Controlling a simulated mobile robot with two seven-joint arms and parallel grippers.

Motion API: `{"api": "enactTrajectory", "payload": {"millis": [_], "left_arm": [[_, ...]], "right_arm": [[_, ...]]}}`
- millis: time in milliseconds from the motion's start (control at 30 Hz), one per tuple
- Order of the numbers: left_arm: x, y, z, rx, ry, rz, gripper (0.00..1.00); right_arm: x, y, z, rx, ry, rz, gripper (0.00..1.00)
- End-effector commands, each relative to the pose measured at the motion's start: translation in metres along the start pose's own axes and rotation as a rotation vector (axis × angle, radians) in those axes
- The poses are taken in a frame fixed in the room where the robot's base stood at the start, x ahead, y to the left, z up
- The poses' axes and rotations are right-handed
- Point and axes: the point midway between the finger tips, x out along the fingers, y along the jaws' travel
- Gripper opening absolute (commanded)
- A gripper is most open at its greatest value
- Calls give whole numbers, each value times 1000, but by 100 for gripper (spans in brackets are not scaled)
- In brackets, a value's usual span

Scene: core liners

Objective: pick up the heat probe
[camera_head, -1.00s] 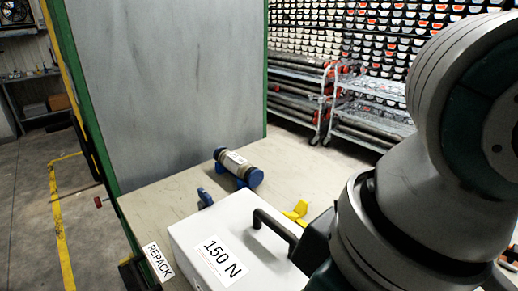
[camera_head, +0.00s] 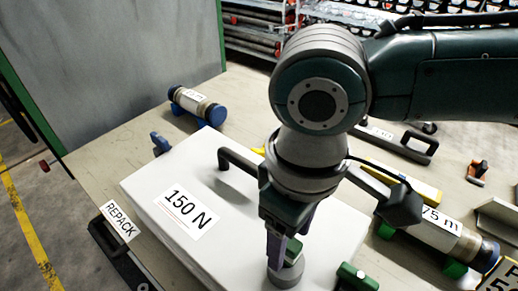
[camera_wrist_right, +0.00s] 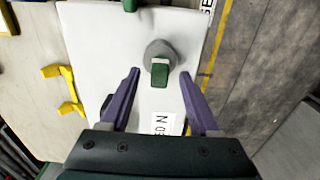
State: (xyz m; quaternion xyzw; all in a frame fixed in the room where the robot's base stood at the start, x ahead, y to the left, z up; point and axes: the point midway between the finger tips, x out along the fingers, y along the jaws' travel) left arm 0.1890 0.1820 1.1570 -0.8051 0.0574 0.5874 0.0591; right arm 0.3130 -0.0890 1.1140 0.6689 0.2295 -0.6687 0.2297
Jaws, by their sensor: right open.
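A grey round piece topped by a green block (camera_wrist_right: 160,72) stands on the white box; it looks like the heat probe, though no label confirms this. In the head view its grey round part (camera_head: 287,273) shows low, partly hidden by my right gripper (camera_head: 283,250). The gripper points down over the box with its purple fingers. In the right wrist view the gripper (camera_wrist_right: 160,78) is open and empty, its fingertips on either side of the piece, apart from it in the picture. My left gripper is not in view.
The white box (camera_head: 150,190) has a 150 N label and a black handle (camera_head: 235,160). A core tube (camera_head: 195,103) lies behind it; another (camera_head: 440,232) lies right. A green piece (camera_head: 355,278) is by the box's right edge. A yellow bracket (camera_wrist_right: 65,90) lies beside the box.

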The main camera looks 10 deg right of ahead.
Motion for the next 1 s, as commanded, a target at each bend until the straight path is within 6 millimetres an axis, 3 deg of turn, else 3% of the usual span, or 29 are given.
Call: {"api": "enactTrajectory", "payload": {"millis": [133,400,900,1000], "left_arm": [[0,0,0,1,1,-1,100],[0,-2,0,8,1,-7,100],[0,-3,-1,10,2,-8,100],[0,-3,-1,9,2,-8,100]], "right_arm": [[17,0,1,-1,-2,-1,62],[20,0,1,-1,0,0,61],[20,0,1,-1,0,0,5],[19,0,1,-1,0,0,0]]}}
